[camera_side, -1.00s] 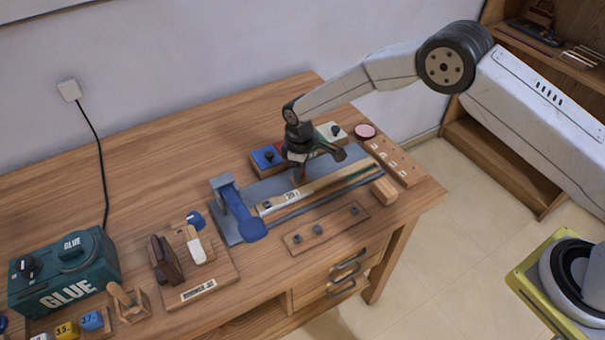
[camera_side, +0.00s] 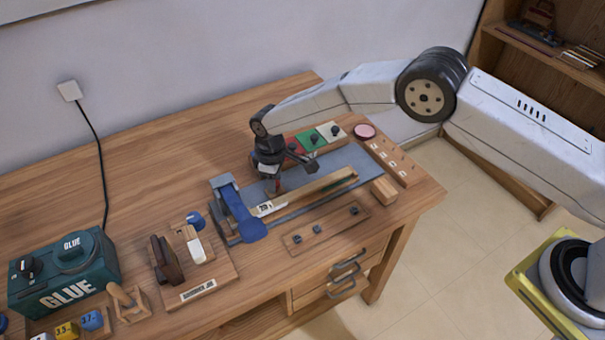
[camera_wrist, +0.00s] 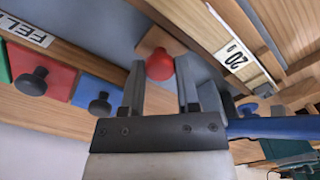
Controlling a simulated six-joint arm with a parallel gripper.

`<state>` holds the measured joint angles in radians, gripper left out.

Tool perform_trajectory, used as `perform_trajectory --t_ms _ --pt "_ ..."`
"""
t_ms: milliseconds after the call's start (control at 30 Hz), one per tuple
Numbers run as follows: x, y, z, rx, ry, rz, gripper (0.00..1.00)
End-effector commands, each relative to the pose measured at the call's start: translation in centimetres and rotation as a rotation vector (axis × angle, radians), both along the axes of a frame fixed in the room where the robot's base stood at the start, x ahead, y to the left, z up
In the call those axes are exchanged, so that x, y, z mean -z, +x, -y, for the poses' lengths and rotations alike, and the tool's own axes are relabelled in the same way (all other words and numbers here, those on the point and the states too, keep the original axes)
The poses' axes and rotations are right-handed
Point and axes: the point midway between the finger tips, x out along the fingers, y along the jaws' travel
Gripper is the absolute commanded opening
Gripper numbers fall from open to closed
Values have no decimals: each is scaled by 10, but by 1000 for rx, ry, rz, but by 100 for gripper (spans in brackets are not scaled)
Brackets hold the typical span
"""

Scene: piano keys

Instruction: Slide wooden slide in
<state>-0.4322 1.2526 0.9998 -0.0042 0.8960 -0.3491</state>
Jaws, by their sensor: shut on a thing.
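My gripper (camera_side: 276,191) is low over the grey-blue bed of the jig (camera_side: 368,165). In the wrist view my gripper (camera_wrist: 162,85) has its two fingers on either side of a red knob (camera_wrist: 160,66), shut on it. The knob stands on a small wooden slide (camera_wrist: 152,42), which shows only in part past the fingers. Beside it lies a long pale wooden strip (camera_side: 325,186). A white label marked 20 (camera_side: 265,209) is at the strip's left end, close to the blue-handled clamp (camera_side: 238,213); it also shows in the wrist view (camera_wrist: 235,58).
Red, green and white panels with black knobs (camera_side: 314,138) stand behind the jig. A knobbed wooden board (camera_side: 325,229) lies in front. A plane (camera_side: 166,262) and a glue box (camera_side: 65,268) are at left.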

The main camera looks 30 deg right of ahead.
Motion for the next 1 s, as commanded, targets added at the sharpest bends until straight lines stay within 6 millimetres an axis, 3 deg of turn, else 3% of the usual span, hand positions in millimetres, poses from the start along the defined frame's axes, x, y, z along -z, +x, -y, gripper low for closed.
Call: perform_trajectory --t_ms 233,267,333,367,767,1000 --pt "-2 1 -7 -3 12 12 0" --pt "-2 1 -7 -3 12 12 50" --pt "-2 1 -7 -3 11 11 72" --pt "-2 1 -7 -3 11 11 76" --pt "-3 0 -4 -2 7 7 76" --pt "-21 1 -4 -2 8 8 76"
